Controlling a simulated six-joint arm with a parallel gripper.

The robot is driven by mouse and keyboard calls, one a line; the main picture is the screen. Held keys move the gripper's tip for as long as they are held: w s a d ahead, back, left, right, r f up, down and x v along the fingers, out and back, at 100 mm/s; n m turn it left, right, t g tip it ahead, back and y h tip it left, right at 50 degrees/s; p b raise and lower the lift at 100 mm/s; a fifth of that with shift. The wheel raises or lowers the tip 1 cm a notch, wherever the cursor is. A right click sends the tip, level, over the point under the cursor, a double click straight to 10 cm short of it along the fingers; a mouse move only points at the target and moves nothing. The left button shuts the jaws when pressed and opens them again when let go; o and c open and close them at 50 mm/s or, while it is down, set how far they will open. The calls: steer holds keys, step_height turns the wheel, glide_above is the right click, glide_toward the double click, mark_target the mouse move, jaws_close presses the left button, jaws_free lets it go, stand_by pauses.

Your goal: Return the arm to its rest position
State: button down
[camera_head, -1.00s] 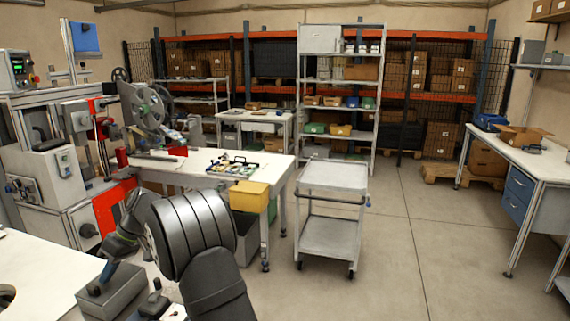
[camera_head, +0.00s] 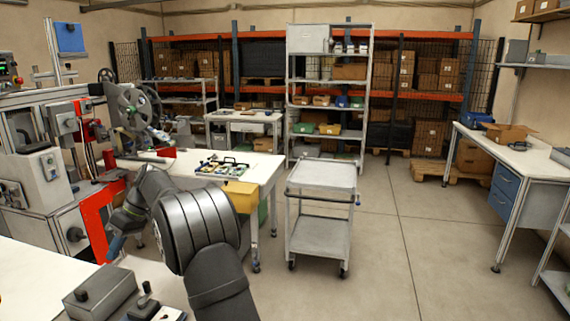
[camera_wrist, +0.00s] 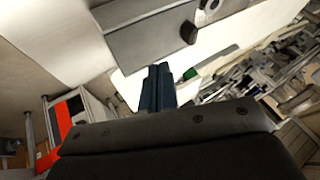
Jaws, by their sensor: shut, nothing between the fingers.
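My arm (camera_head: 198,228) is in the lower left of the head view, with its thick dark rounded joint in front of the white worktable (camera_head: 262,172). My gripper (camera_head: 115,246) hangs at the left end of the arm, partly hidden there. In the wrist view my gripper (camera_wrist: 158,86) shows its two dark fingers together, with nothing between them. The fingers are apart from the pale surface and grey box (camera_wrist: 150,35) seen beyond them.
A grey control box (camera_head: 100,296) and a joystick stand below the arm. A red and grey machine (camera_head: 60,205) with reels is at the left. A yellow bin (camera_head: 241,194) hangs on the worktable. A white cart (camera_head: 320,236) stands right of it; the floor beyond is open.

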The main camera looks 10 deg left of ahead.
steer(key=v, duration=0.4)
glide_toward(95, 292)
steer(key=a+f, duration=0.3)
steer(key=f, duration=0.1)
steer(key=shift+s+a, duration=0.25)
steer(key=shift+s, duration=0.1)
steer(key=s, duration=0.4)
steer(key=shift+a+f, duration=0.1)
steer(key=shift+f, duration=0.05)
steer(key=w, duration=1.2)
steer(key=w+v, duration=0.1)
steer(key=v, duration=0.9)
steer(key=s+d+f+m+g+y, duration=0.3)
steer(key=f, duration=0.1)
steer(key=shift+d+g+y, duration=0.3)
steer(key=shift+d, duration=0.1)
steer(key=shift+s+f, duration=0.1)
stand_by(0.5)
